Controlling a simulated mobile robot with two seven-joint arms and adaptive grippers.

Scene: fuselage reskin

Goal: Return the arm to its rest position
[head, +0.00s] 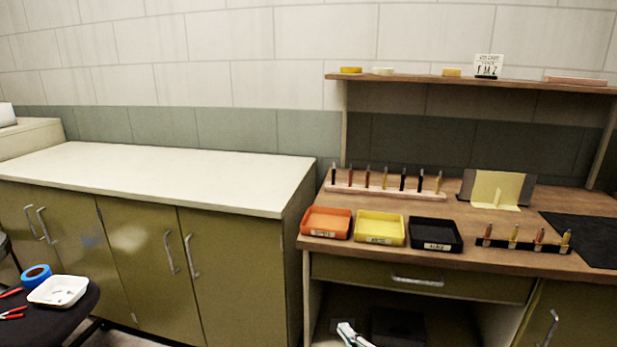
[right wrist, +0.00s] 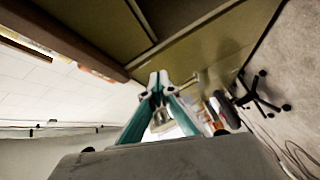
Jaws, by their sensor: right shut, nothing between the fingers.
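My right gripper (head: 348,333) shows at the bottom edge of the head view, in front of the open shelf space under the wooden workbench (head: 310,262). Only its pale fingertips and a bit of the hand show there. In the right wrist view its two teal fingers (right wrist: 159,80) converge to pale tips, shut with nothing held between them. It is below the bench top and apart from the things on it. My left gripper is in neither view.
Orange (head: 326,222), yellow (head: 379,228) and black (head: 435,234) trays stand along the bench's front edge. A drawer handle (head: 416,281) sticks out above the gripper. A dark stool (head: 75,309) with a white tray (head: 58,291) is at lower left.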

